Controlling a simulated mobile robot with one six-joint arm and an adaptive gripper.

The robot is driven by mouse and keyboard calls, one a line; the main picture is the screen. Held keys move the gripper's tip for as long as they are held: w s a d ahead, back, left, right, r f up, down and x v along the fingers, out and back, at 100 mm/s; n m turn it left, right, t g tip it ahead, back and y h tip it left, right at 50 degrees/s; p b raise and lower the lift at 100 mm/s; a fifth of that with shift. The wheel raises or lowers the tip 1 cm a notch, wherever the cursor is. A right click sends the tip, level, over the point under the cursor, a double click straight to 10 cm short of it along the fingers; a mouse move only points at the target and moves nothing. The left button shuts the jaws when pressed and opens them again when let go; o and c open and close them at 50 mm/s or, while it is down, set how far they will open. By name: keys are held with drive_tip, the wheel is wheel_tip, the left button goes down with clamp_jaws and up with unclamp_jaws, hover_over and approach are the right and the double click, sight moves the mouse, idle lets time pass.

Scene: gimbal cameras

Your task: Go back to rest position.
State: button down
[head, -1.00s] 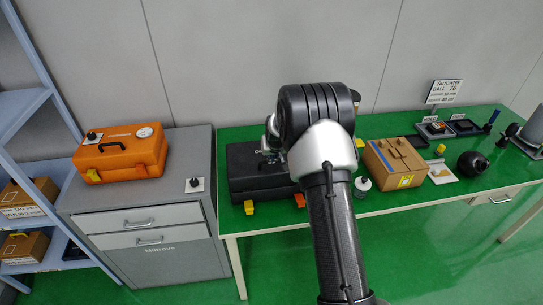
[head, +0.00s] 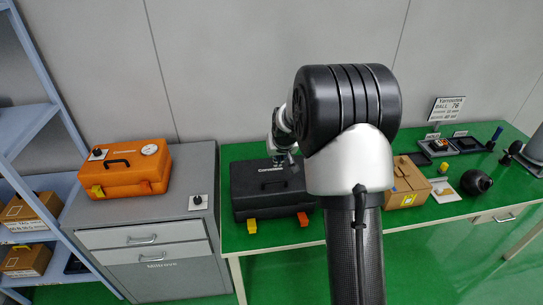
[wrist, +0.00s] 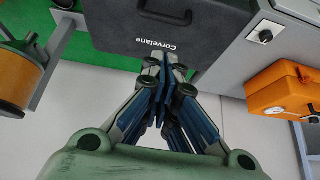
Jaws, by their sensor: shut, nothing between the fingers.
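My gripper (wrist: 165,75) is shut and empty in the wrist view, its fingers together in front of the black case labelled Corvelane (wrist: 150,30). In the head view my arm rises in the middle, and the gripper end is mostly hidden behind it, just above the black case (head: 262,190) on the green table (head: 290,236). The case is closed, with a yellow and an orange latch on its front. I cannot tell from these views whether the fingertips touch it.
An orange case (head: 125,170) sits on the grey cabinet (head: 150,210) at left, beside a small knob plate (head: 198,202). A cardboard box (head: 408,185), a black ball (head: 476,182) and black trays (head: 468,145) stand on the table's right. Blue shelves (head: 25,130) are far left.

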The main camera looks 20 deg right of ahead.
drive_tip(key=s+a+r+n+y+b, duration=0.1)
drive_tip(key=s+a+r+b, duration=0.1)
drive_tip(key=s+a+r, duration=0.55)
drive_tip(key=s+a+r+n+b, duration=0.15)
drive_tip(key=s+a+r, duration=0.3)
drive_tip(key=s, duration=0.55)
drive_tip(key=s+a+f+b, duration=0.2)
drive_tip(key=s+a, duration=0.1)
drive_tip(key=s, duration=0.7)
drive_tip(key=s+a+f+g+b, duration=0.1)
drive_tip(key=s+a+f, duration=0.1)
drive_tip(key=s, duration=0.9)
drive_tip(key=shift+s+a+n+y+b, duration=0.3)
drive_tip(key=shift+a+n+b, duration=0.1)
drive_tip(key=shift+a, duration=0.1)
drive_tip(key=shift+f, duration=0.1)
